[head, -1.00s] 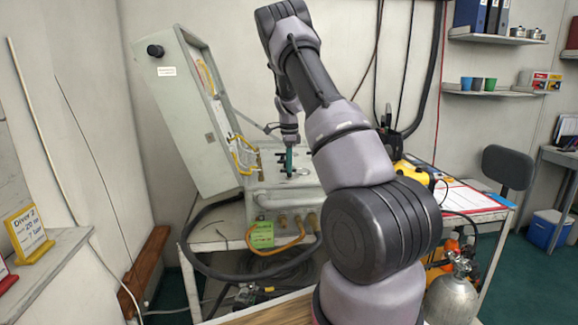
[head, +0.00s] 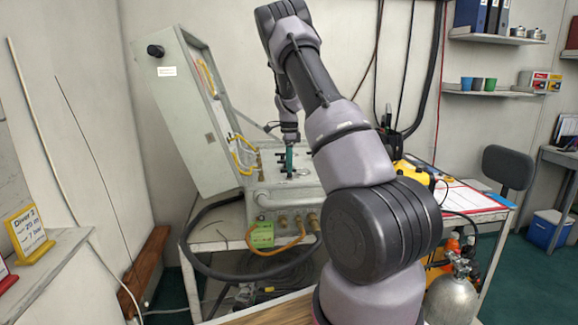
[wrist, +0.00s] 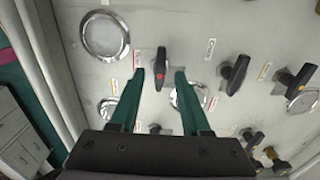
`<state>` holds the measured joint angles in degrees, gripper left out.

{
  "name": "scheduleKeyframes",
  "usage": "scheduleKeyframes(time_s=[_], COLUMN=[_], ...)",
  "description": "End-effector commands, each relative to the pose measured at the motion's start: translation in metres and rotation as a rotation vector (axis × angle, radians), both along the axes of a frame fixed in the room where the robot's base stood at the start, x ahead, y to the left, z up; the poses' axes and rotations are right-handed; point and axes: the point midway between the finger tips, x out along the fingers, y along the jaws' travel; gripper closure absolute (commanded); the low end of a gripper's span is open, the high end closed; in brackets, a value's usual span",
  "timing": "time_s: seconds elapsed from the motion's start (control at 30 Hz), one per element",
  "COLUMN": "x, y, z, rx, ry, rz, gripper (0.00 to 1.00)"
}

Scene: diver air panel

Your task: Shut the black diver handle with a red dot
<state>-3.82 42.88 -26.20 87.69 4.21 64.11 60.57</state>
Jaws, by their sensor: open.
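The black handle with a red dot (wrist: 160,66) stands on the grey panel in the wrist view, its long side running up and down the picture. My gripper (wrist: 160,74) is open, with one green finger on each side of this handle. Gaps show between the handle and both fingers. In the head view my gripper (head: 289,158) points down over the panel (head: 262,199), and I cannot make out the red-dot handle there.
Other black handles (wrist: 233,75) and (wrist: 294,80) stand to the right in the wrist view. Round metal-rimmed gauges (wrist: 104,35) lie around them. The raised panel lid (head: 185,120) stands left of my arm. A hose (head: 215,272) hangs in front.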

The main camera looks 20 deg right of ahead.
Motion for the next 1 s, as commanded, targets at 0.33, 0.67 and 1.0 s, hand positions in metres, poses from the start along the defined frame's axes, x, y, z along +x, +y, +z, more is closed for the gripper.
scheduleKeyframes(time_s=[0.33, 0.67, 1.0], x=[0.002, 0.001, 0.001], y=[0.0, 0.0, 0.0], z=[0.067, 0.102, 0.102], rx=[-0.001, 0.0, 0.0], ry=[-0.006, -0.001, -0.001], rz=[0.001, 0.0, 0.0], gripper=[0.53, 0.53, 0.53])
